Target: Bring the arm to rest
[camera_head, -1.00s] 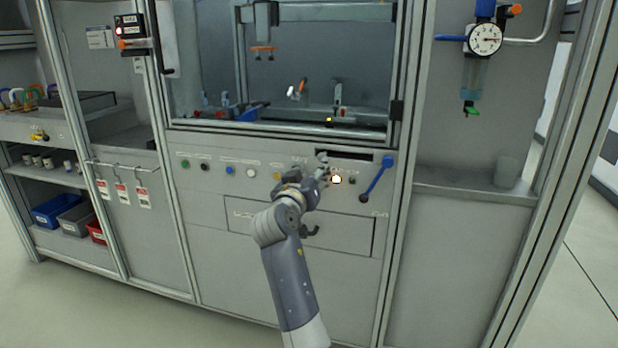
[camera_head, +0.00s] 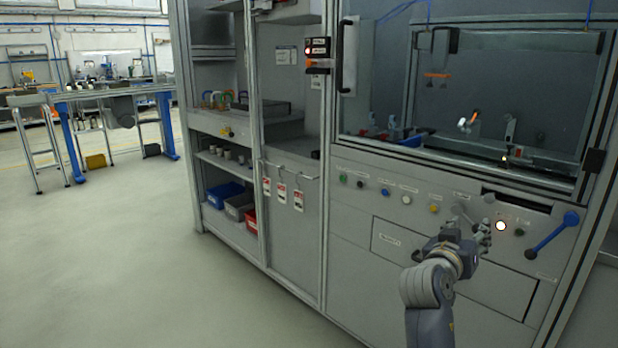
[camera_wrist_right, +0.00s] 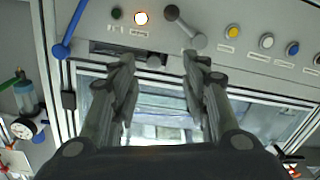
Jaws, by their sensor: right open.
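My right arm reaches up from the bottom of the head view. Its gripper (camera_head: 480,238) is in front of the machine's control panel (camera_head: 385,215), just left of and below a lit white button (camera_head: 500,226). In the right wrist view the two fingers of the gripper (camera_wrist_right: 158,75) are spread apart, with nothing between them. That view looks past them at the panel and the window. The lit button (camera_wrist_right: 141,18) and a grey lever (camera_wrist_right: 185,27) show beyond the fingers. My left gripper is not in view.
A blue handle (camera_head: 552,243) sticks out right of the gripper. A drawer front (camera_head: 400,240) is below the buttons. Shelves with bins (camera_head: 238,207) and hanging red-and-white tags (camera_head: 282,193) are to the left. Open floor (camera_head: 130,260) lies further left.

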